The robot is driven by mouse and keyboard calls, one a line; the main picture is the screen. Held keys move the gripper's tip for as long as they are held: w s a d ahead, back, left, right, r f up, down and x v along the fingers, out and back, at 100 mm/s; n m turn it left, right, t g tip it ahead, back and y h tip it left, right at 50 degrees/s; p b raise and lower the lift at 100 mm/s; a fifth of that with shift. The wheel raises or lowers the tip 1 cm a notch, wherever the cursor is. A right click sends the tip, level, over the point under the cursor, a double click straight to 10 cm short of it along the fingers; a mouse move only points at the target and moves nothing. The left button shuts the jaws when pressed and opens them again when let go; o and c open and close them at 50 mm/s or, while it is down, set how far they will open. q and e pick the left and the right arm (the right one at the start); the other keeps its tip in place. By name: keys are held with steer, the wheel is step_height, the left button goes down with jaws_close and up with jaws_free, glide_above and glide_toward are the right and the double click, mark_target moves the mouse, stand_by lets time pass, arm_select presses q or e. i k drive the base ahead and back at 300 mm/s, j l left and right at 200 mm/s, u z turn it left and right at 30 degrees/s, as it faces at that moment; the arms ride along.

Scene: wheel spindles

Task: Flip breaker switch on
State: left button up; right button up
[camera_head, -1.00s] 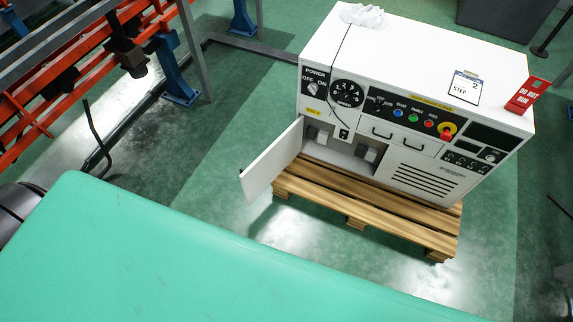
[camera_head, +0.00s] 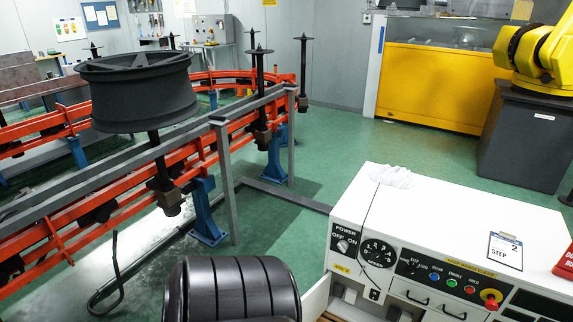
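The white control cabinet (camera_head: 443,211) stands at the lower right, with its front panel only partly in the picture. A POWER knob (camera_head: 342,246) marked OFF and ON is on the panel's left end, beside a speed dial (camera_head: 377,253). The white cabinet door (camera_head: 316,297) stands open at the lower left of the panel. Small grey boxes (camera_head: 350,296) show in the opening behind it, cut off by the lower edge. No switch labelled as a breaker can be made out, and its position cannot be told. Neither of my grippers is in view.
A red-orange conveyor (camera_head: 175,165) carrying a dark wheel (camera_head: 137,92) on a spindle runs along the left. A yellow-fronted machine (camera_head: 433,88) and a dark grey box (camera_head: 524,136) stand behind.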

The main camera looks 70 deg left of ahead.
mark_target(374, 295)
steer(key=k+j, duration=0.15)
steer(key=j, duration=0.35)
steer(key=k+j, duration=0.1)
steer(key=j, duration=0.35)
steer(key=k+j, duration=0.15)
steer(key=j, duration=0.35)
steer(key=k+j, duration=0.1)
steer(key=j, duration=0.35)
steer(key=k+j, duration=0.15)
steer(key=j, duration=0.35)
steer(key=k+j, duration=0.1)
steer(key=j, duration=0.4)
steer(key=k+j+z, duration=0.1)
steer(key=j, duration=0.35)
steer(key=k+j, duration=0.2)
steer(key=j, duration=0.3)
steer(key=l+u, duration=0.25)
steer(key=l, duration=0.4)
steer(key=l+u, duration=0.25)
steer(key=l, duration=0.4)
